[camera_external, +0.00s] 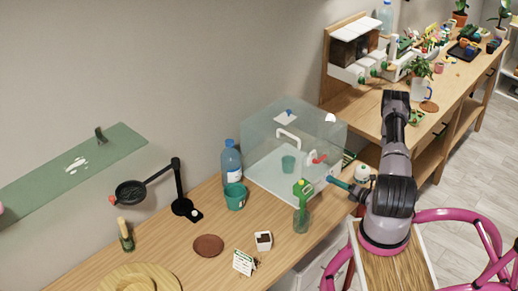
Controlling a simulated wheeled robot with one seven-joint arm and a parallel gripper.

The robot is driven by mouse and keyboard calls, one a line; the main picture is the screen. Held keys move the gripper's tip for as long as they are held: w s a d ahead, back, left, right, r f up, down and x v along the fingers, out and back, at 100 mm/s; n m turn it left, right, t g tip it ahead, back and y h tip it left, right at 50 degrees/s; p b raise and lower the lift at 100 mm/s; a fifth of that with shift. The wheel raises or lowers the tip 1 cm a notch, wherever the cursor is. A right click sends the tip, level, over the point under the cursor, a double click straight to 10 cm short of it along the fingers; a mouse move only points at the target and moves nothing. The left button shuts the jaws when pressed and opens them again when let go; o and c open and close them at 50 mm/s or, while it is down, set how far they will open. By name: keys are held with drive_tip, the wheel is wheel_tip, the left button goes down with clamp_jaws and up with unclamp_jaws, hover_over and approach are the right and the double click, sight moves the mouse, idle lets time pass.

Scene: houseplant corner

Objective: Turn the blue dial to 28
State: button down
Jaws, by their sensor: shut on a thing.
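A small blue piece (289,112) stands on a white plate on top of the clear glass box (262,150). It may be the blue dial, but it is too small to be sure, and no number can be read. My arm (395,160) rises at the right, from a base with a pink ring, and reaches away from the camera toward the far bench.
The glass box holds a green cup. A blue bottle (231,160), a teal pot (235,196), a green-topped sprayer (302,205) and a black lamp (178,190) stand on the near bench. A drawer unit (355,50) and potted plants are on the far bench.

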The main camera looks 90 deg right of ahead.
drive_tip(key=m, duration=0.5)
drive_tip(key=shift+s+f, duration=0.1)
drive_tip(key=shift+m, duration=2.2)
drive_tip(key=c, duration=0.5)
unclamp_jaws()
drive_tip(key=shift+c, duration=0.2)
drive_tip(key=v, duration=1)
drive_tip(key=shift+s+a+f, duration=0.2)
drive_tip(key=shift+s, duration=0.15)
